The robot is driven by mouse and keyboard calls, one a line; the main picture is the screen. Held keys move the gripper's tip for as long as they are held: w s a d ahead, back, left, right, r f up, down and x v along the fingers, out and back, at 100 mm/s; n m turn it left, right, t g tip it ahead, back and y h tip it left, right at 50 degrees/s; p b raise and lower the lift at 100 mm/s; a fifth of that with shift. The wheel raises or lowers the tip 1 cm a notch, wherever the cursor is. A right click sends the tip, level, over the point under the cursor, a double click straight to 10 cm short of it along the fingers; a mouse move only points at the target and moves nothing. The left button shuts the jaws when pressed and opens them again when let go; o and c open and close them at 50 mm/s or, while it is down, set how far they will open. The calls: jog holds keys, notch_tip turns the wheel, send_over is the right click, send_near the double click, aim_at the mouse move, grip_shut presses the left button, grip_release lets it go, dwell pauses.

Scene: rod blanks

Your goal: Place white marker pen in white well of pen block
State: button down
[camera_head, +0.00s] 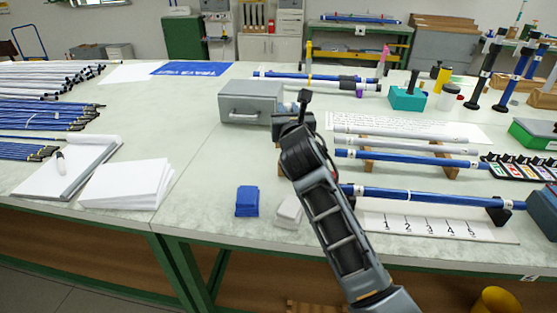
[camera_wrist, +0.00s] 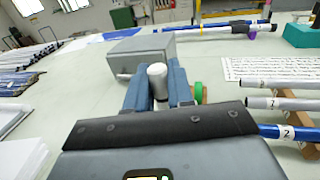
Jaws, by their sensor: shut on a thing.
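My gripper (camera_wrist: 158,88) is shut on a white cylinder that looks like the white marker pen (camera_wrist: 157,76). The pen stands roughly upright between the two blue-grey fingers, and its lower part is hidden. In the head view my gripper (camera_head: 293,118) is above the table, in front of the grey box; the pen cannot be made out there. A black rack with coloured patches (camera_head: 522,167) at the right edge may be the pen block; I cannot tell which well is white.
A grey metal box (camera_head: 251,101) stands just beyond my gripper. Blue and white rods on wooden supports (camera_head: 408,158) lie to the right. A teal block (camera_head: 408,98) is farther back. Paper stacks (camera_head: 126,183) lie at left.

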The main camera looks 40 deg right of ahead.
notch_tip(320, 180, down, 8)
jog(key=shift+f+b, duration=0.2)
jog(key=shift+b, duration=1)
jog(key=shift+f, duration=0.15)
jog(key=c, duration=1)
grip_release()
jog(key=shift+s, duration=0.1)
jog(key=v, duration=1.2)
